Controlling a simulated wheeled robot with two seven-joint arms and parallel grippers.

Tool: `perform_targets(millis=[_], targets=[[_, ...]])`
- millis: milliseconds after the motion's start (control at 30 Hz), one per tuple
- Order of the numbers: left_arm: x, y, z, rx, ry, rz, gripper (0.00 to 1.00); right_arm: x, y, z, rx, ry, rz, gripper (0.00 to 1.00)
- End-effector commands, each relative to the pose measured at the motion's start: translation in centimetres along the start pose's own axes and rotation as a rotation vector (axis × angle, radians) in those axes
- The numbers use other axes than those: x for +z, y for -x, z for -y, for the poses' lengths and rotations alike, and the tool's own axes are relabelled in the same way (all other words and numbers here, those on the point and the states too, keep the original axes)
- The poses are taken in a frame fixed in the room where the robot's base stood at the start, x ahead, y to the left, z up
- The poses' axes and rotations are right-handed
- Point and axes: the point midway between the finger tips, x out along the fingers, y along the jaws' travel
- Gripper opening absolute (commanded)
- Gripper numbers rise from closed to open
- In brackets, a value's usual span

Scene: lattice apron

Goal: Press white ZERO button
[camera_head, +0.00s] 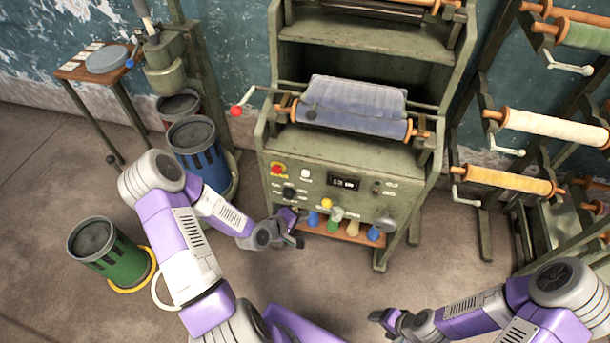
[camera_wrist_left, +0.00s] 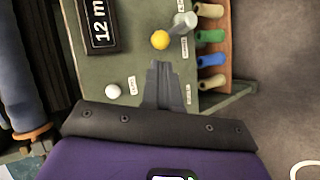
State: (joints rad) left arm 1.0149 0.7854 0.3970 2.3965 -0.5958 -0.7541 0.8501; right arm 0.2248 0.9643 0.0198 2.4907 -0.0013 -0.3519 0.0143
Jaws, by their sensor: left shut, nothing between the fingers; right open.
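The white button (camera_head: 305,174) is on the upper left of the green machine's control panel (camera_head: 322,180), left of the dark display (camera_head: 343,183). In the left wrist view the white button (camera_wrist_left: 112,91) stands clear, with a small label beside it that I cannot read. My left gripper (camera_head: 300,216) is in front of the panel's lower part, below the white button and apart from it. In the wrist view its shut, empty fingers (camera_wrist_left: 160,66) are nearer the yellow button (camera_wrist_left: 160,40). My right gripper (camera_head: 383,318) is open and empty at the lower right, away from the machine.
A red button (camera_head: 277,169) and black knob (camera_head: 289,192) are left on the panel. Several coloured pegs (camera_head: 337,215) line a shelf below. A blue cloth roll (camera_head: 350,115) lies above the panel. A green bin (camera_head: 100,245) stands left. The floor before the machine is free.

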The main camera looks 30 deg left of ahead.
Motion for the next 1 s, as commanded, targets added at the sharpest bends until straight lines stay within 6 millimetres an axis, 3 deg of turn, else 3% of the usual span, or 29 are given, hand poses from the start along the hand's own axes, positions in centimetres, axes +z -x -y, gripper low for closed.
perform_targets(millis=[100,200,567,1000], targets=[[-2.5,1.0,-1.0,0.068,0.063,-0.056,0.00,0.0,0.0,0.0,0.000,0.000,0.000,0.67],[-3.2,1.4,-1.4,0.093,0.084,-0.070,0.00,0.0,0.0,0.0,0.000,0.000,0.000,0.67],[-3.4,1.3,-1.5,0.096,0.086,-0.071,0.00,0.0,0.0,0.0,0.000,0.000,0.000,0.67],[-5.9,-2.3,-3.7,0.097,0.083,-0.071,0.00,0.0,-0.9,-0.4,0.000,0.000,0.000,0.67]])
